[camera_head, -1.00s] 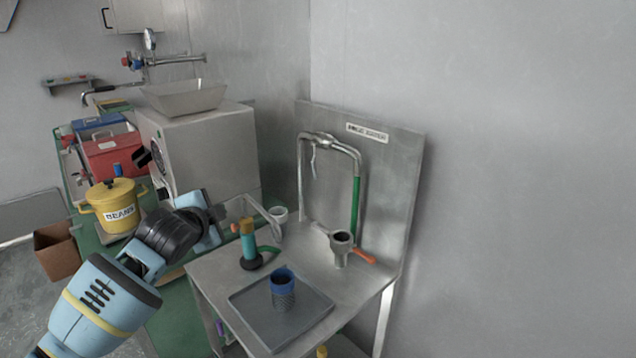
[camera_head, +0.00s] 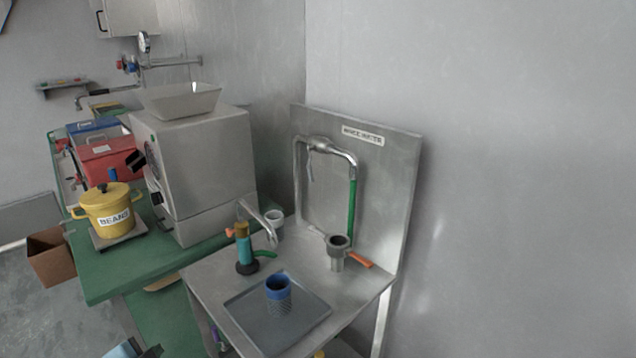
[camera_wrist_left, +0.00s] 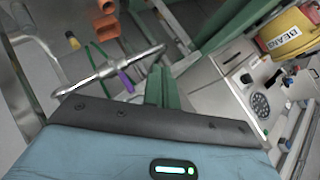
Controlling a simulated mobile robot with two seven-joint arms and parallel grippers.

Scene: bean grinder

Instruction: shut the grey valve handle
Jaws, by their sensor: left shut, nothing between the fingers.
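A grey lever handle (camera_head: 310,168) hangs down, slightly slanted, from the valve on the bent metal pipe (camera_head: 340,152) in front of the steel backboard. The pipe's front leg has a green sleeve (camera_head: 353,208). Only a small blue and black part of my left gripper (camera_head: 138,349) shows at the bottom edge of the head view, well below and left of the handle. It is shut and empty. Its blue housing and black edge (camera_wrist_left: 150,122) fill the lower left wrist view, where the fingertips are hard to make out. My right gripper is not in view.
The steel stand holds a grey tray (camera_head: 238,304) with a blue-rimmed cup (camera_head: 278,292), a teal tool (camera_head: 244,248), a grey holder with orange handle (camera_head: 337,250) and a curved spout (camera_head: 259,221). The grinder (camera_head: 205,165) and yellow bean pot (camera_head: 107,208) stand left.

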